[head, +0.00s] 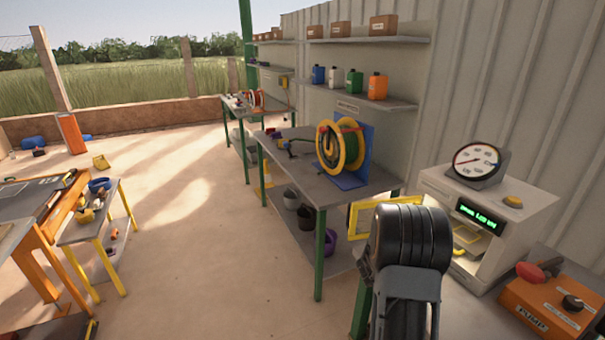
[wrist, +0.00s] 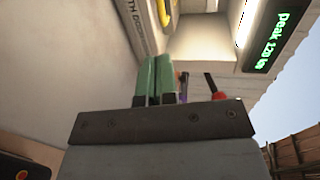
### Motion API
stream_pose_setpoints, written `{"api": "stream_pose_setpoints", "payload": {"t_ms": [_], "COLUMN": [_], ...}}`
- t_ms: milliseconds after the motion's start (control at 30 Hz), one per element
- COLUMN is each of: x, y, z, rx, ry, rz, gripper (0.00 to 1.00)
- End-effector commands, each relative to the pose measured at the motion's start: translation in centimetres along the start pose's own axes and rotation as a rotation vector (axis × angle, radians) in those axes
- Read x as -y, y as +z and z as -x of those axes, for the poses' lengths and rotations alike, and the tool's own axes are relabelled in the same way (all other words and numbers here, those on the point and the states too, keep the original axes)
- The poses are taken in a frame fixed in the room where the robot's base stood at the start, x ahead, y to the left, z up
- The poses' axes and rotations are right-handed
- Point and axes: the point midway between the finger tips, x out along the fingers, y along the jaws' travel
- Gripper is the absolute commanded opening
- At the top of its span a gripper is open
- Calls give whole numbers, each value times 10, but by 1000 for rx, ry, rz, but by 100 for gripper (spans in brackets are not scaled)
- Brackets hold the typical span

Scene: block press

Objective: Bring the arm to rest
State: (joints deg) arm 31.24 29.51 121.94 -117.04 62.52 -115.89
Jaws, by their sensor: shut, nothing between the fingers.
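My gripper (wrist: 154,80) shows in the wrist view as two green fingers shut together, with nothing seen between them. It points toward the white press, and no contact with it shows. In the head view the press (head: 475,215) stands at the right, with a round dial on top, a green lit display (head: 480,217) and a yellow frame (head: 371,218) at its left. The display also shows in the wrist view (wrist: 271,35) and reads a peak of about 120. My black and grey arm fills the lower middle of the head view and hides my fingers there.
An orange pump box (head: 555,305) with a red handle and black knob is at lower right. A grey bench (head: 300,165) with a yellow and green reel (head: 340,147) stands behind my arm. Another table (head: 75,228) is at left. The floor between is clear.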

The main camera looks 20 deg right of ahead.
Motion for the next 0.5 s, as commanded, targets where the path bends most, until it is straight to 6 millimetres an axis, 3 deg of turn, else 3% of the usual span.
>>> {"api": "stream_pose_setpoints", "payload": {"t_ms": [167, 267, 367, 500], "x": [0, -8, -30, -39], "y": [0, -9, -38, -74], "z": [0, 0, 8, 51], "rx": [1, -52, -225, -548], "ry": [2, 33, 87, 71], "rz": [-84, -288, -630, -1279], "gripper": [0, 0, 0, 0]}}
